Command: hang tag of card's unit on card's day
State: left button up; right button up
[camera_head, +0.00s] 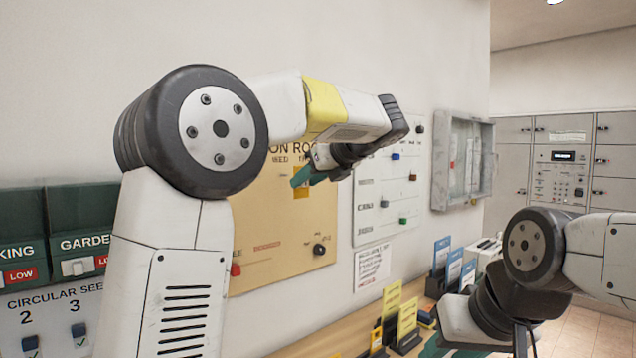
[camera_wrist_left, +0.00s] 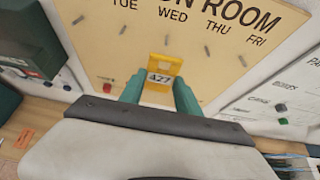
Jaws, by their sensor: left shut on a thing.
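My left gripper (camera_head: 303,179) is shut on a yellow tag (camera_head: 301,192), in front of the tan day board (camera_head: 275,225). In the left wrist view the tag (camera_wrist_left: 160,72) reads 427 and sits between the teal fingers of the left gripper (camera_wrist_left: 159,92). The board (camera_wrist_left: 110,55) there shows TUE, WED, THU and FRI with grey pegs below; the tag appears below the pegs in that picture. Contact with the board cannot be told. My right gripper (camera_head: 455,350) shows only partly at the bottom edge. The task's card cannot be picked out for sure.
Yellow cards (camera_head: 407,318) and blue cards (camera_head: 441,252) stand in holders on the wooden counter (camera_head: 320,341). A white board (camera_head: 372,215) with coloured knobs and an open grey cabinet (camera_head: 440,165) are to the right. Green boxes (camera_head: 75,240) are at left.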

pick_arm(q)
jog(key=shift+w+a+f, duration=0.25)
jog(key=shift+w+a, duration=0.6)
jog(key=shift+w, duration=0.05)
jog(key=shift+w+a+f, duration=0.25)
jog(key=shift+w+a, duration=0.6)
jog(key=shift+a, duration=0.05)
jog(key=shift+w+a+f, duration=0.25)
jog(key=shift+w+a, duration=0.6)
jog(key=shift+w, duration=0.05)
jog(key=o, duration=1.3)
jog(key=shift+o, duration=0.2)
